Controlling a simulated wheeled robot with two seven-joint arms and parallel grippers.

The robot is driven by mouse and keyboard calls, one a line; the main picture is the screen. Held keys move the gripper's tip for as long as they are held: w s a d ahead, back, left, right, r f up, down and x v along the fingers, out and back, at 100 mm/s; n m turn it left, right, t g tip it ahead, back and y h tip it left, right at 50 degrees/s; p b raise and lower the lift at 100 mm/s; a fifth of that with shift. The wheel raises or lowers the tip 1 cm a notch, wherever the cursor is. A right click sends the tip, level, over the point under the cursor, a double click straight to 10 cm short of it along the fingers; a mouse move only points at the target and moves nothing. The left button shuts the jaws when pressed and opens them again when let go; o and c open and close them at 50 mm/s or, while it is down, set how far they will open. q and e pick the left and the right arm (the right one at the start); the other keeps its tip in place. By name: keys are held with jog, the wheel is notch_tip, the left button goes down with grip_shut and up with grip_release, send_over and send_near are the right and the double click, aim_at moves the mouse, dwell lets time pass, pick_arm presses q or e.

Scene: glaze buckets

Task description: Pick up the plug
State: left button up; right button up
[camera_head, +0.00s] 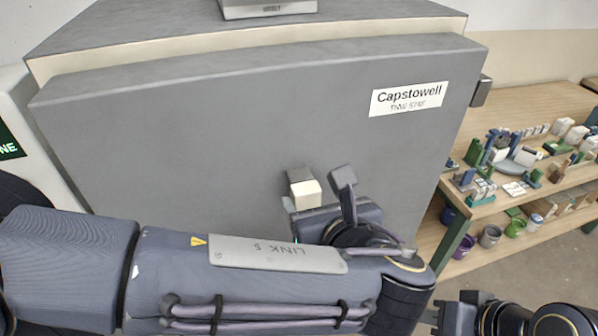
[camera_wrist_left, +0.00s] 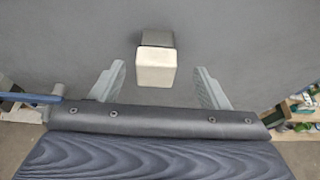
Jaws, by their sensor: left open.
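The plug (camera_head: 309,194) is a small cream block on a darker grey stub, sticking out of the grey kiln door (camera_head: 200,130). In the left wrist view the plug (camera_wrist_left: 155,72) is at upper middle. My left gripper (camera_wrist_left: 160,69) is open, with one grey finger on each side of the plug and a visible gap to each. Whether its fingertips reach the plug's depth I cannot tell. In the head view my left arm crosses the lower part and hides most of the fingers. My right gripper (camera_head: 457,316) shows only partly at the bottom edge, its fingers unclear.
A label reading Capstowell (camera_head: 408,98) is on the door, and a dark latch (camera_head: 481,91) is at its right edge. Wooden shelves (camera_head: 545,100) at right hold many small items, with several buckets (camera_head: 490,236) below. A white cabinet (camera_head: 35,130) is at left.

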aim_at(303, 190)
pick_arm(q)
jog(key=shift+w+a+f, duration=0.2)
jog(key=shift+w+a, duration=0.15)
jog(key=x, duration=0.2)
jog(key=p+x, duration=0.1)
jog(key=x, duration=0.3)
jog(key=shift+s+f, duration=0.15)
jog(key=shift+f, duration=0.1)
jog(key=c, duration=1.1)
